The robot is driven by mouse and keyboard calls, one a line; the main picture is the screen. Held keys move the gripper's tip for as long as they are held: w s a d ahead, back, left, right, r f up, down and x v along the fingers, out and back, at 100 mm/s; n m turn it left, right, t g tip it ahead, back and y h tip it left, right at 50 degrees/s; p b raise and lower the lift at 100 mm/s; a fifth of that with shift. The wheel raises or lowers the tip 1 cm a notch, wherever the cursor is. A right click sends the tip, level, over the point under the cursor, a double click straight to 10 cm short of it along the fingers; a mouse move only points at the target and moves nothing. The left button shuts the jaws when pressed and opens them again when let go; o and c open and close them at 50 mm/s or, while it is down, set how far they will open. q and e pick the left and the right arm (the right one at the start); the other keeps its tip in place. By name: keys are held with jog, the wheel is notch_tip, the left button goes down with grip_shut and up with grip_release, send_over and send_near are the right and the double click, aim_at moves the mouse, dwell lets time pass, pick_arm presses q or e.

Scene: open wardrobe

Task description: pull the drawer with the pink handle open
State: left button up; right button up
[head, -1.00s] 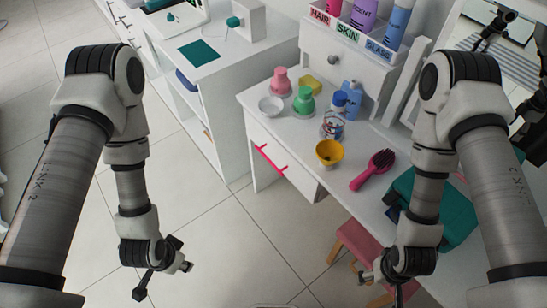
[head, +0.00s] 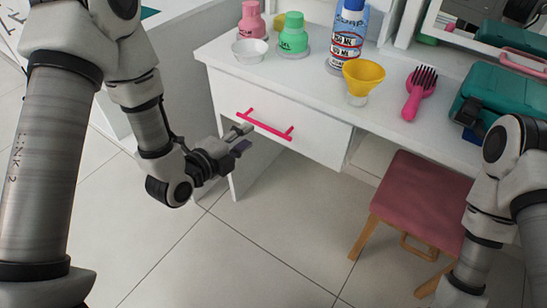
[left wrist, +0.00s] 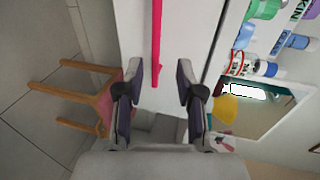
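The white drawer (head: 325,142) under the desk top has a pink bar handle (head: 265,124) across its front. The drawer appears shut, flush with the desk. My left gripper (head: 243,138) is in front of the drawer, close to the left part of the handle. In the left wrist view the pink handle (left wrist: 157,40) runs upright in the picture, and its lower end lies between the two open fingers of my left gripper (left wrist: 160,82). I cannot tell whether they touch it.
On the desk top (head: 225,58) stand pink and green bottles, a white bowl, a yellow cup (head: 363,75), a pink hairbrush (head: 419,92) and a teal case (head: 490,95). A pink stool (head: 420,195) stands below right. The floor before the drawer is clear.

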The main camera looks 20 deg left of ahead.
aim_at(262, 127)
pick_arm(q)
jog(key=x, duration=0.3)
jog(key=b+x, duration=0.1)
jog(key=x, duration=0.1)
jog(key=b+x, duration=0.1)
jog(key=x, duration=0.2)
jog(key=shift+w+f, duration=0.25)
jog(key=shift+f, duration=0.05)
grip_shut()
pick_arm(e)
notch_tip(262, 127, down, 4)
jog(key=shift+w+d+f, duration=0.1)
jog(key=shift+f, duration=0.15)
